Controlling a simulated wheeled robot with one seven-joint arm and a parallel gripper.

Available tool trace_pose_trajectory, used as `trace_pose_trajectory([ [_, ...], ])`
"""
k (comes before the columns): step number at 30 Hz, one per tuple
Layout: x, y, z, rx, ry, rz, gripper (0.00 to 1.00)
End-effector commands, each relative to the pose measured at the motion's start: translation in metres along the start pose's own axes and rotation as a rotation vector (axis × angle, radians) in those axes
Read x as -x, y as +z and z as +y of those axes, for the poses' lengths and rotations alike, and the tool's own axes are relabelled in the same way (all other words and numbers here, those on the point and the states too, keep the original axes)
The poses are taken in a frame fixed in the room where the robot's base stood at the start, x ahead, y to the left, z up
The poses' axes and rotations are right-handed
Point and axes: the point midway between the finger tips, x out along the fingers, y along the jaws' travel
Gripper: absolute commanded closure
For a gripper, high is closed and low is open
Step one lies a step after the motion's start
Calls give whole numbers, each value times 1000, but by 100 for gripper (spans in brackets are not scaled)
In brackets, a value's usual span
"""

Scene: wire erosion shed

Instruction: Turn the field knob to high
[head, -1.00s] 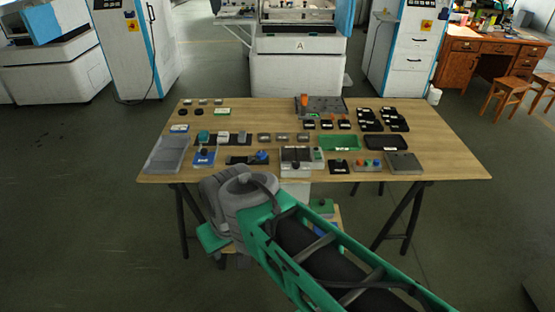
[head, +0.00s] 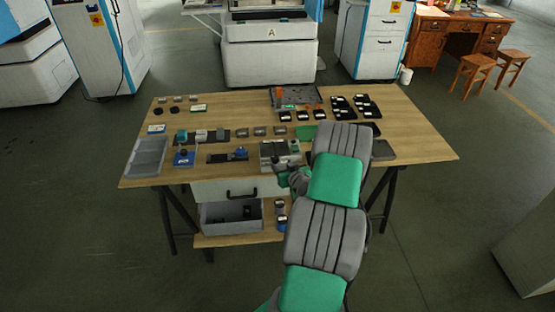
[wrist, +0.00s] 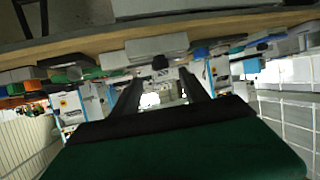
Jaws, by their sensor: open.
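A pale grey control box (head: 268,150) stands at the front middle of the table, with dark parts on its top. In the wrist view, a grey box (wrist: 150,46) with a black knob (wrist: 160,62) hangs upside down beyond my fingers. This looks like the same box, but no field label or marks are readable. My gripper (head: 279,167) is at the box's front edge in the head view, partly hidden by my wrist. In the wrist view my gripper (wrist: 162,80) has its two fingers apart with nothing between them. The knob appears beyond the fingertips, not between them.
The wooden table (head: 225,108) holds many small parts. Left of the box are a blue block with a dark knob (head: 184,157) and a grey tray (head: 147,157). My arm covers the table's front right. A drawer (head: 238,191) and a lower shelf are below.

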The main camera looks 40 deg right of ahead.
Motion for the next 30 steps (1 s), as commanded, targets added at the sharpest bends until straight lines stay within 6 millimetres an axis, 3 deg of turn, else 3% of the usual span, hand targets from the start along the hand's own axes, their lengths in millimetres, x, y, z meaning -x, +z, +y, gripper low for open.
trace_pose_trajectory([
  [9,-54,0,-1,1,-3,-3,48],
  [19,-62,0,-1,1,-1,-3,48],
  [30,-62,0,-1,1,-1,-3,78],
])
